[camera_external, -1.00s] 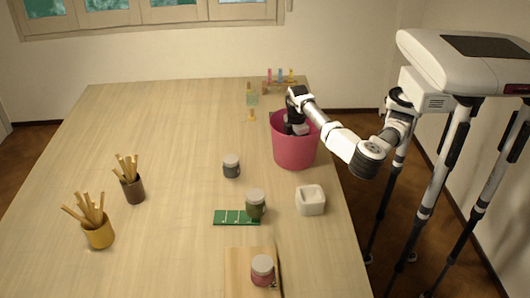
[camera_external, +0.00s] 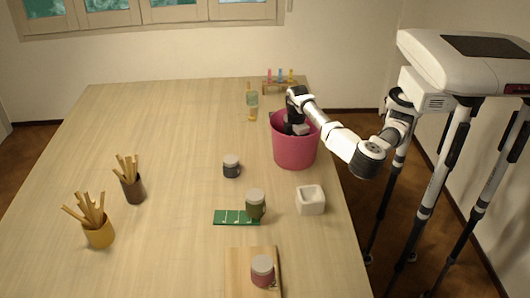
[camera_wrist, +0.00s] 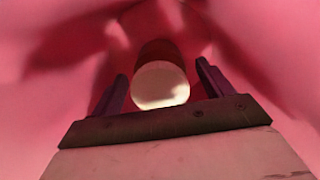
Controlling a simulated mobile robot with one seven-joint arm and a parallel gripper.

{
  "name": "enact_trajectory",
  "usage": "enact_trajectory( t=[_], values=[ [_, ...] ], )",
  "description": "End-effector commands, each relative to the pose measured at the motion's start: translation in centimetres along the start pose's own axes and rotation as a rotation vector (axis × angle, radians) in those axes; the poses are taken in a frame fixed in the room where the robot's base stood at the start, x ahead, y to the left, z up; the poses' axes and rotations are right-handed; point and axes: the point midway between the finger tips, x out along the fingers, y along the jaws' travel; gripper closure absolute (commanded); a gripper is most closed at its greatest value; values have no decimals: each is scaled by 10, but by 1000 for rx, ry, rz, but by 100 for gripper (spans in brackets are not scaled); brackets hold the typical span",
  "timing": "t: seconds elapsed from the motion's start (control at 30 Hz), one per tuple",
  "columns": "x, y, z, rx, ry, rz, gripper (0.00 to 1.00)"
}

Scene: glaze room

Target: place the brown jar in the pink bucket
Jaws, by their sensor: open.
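The pink bucket (camera_external: 295,153) stands upright at the right side of the table. Its pink inner wall (camera_wrist: 40,95) fills the wrist view. My gripper (camera_external: 297,128) is lowered into the bucket's mouth. In the wrist view the brown jar (camera_wrist: 160,86), with a pale lid and a dark reddish-brown body, is inside the bucket. It lies between my two spread fingers (camera_wrist: 162,72), with the lid towards the camera. Space shows between the jar and each finger. In the external view the bucket's wall and my gripper hide the jar.
A white square pot (camera_external: 311,201), a green-brown jar (camera_external: 255,205) by a green board (camera_external: 230,218), and a grey jar (camera_external: 231,167) stand nearby. A reddish jar (camera_external: 262,272) is on a wooden board (camera_external: 240,263). A bottle (camera_external: 252,99) and test-tube rack (camera_external: 280,88) stand behind.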

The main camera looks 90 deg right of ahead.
Motion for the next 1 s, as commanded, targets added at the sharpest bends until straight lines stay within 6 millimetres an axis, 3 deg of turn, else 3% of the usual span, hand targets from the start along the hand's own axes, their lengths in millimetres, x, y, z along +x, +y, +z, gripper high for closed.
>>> enact_trajectory(
  t=[0.5,0.7,1.0],
  values=[
    [-101,1,0,0,4,1,21],
    [-118,0,0,1,2,0,21],
    [-120,0,0,1,1,0,21]
  ],
)
